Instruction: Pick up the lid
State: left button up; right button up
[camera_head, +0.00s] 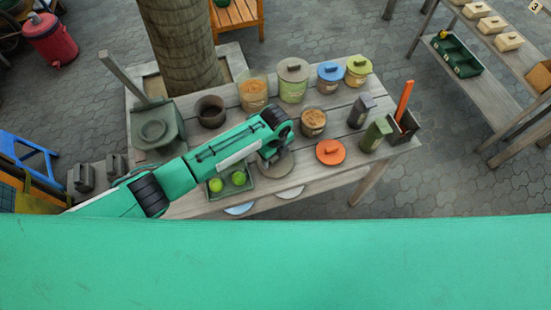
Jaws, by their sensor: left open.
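An open jar with brown contents (313,122) stands behind the orange lid. Another open jar (253,94) stands farther back. Jars with an olive-grey lid (293,69), a blue lid (330,71) and a yellow-green lid (359,63) stand in the back row.
A tray with green balls (230,188) sits below my arm. A brown pot (211,111) and a grey-green press (157,127) stand left. Dark and green containers (376,133) and a box with an orange stick (402,124) stand right. A tree trunk (181,45) rises behind.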

pick_arm(q)
jog(key=c, duration=1.2)
jog(key=shift+o, duration=0.2)
